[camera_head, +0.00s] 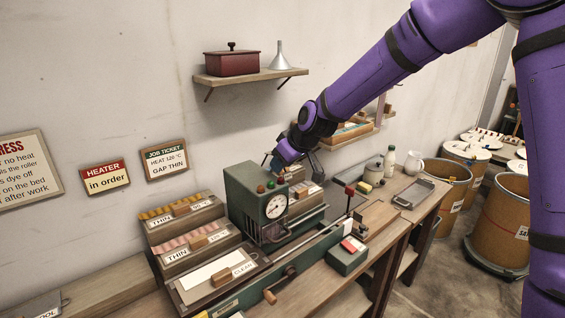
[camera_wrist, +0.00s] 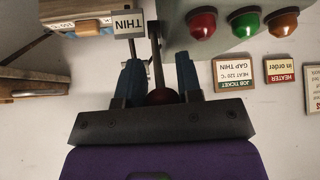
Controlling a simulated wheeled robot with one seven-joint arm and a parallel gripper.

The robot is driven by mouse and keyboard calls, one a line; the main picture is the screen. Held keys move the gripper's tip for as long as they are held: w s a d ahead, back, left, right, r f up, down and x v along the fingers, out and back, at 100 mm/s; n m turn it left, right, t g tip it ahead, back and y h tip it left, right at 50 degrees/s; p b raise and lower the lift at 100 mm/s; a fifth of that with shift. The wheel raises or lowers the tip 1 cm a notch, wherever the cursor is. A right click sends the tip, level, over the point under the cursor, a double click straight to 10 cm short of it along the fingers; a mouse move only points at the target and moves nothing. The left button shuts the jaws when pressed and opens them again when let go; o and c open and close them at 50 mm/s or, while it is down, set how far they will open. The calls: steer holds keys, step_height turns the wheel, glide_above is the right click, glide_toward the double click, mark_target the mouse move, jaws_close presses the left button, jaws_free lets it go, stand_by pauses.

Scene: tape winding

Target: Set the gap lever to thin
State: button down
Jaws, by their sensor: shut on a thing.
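In the wrist view my gripper (camera_wrist: 158,66) has its two blue fingers around the dark red knob (camera_wrist: 161,97) of the gap lever. The lever's thin rod (camera_wrist: 154,45) runs from the knob to the upper edge of the picture, close beside a THIN plate (camera_wrist: 128,24), which appears upside down. I cannot tell whether the rod sits in the thin notch. In the head view my gripper (camera_head: 279,163) is at the back of the green machine (camera_head: 243,190); the knob there is hidden. The job ticket (camera_head: 164,160) reads heat 120 °C, gap thin.
Several coloured lamps (camera_wrist: 202,22) on the machine top are close to my fingers. A wall shelf (camera_head: 248,76) with a red box hangs above. Another red-knobbed lever (camera_head: 349,190) stands at the front. A green box (camera_head: 347,258) sits on the bench. Barrels (camera_head: 497,222) stand right.

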steer(key=shift+s+a+f, duration=0.1)
steer(key=shift+f, duration=0.05)
stand_by(0.8)
steer(key=c, duration=0.8)
jaws_free()
steer(key=shift+c, duration=0.2)
steer(key=shift+d+r, duration=0.25)
steer(key=shift+r, duration=0.2)
steer(key=v, duration=0.9)
steer(key=shift+s+r, duration=0.25)
steer(key=shift+r, duration=0.1)
steer(key=shift+d, duration=0.1)
steer(key=shift+c, duration=0.3)
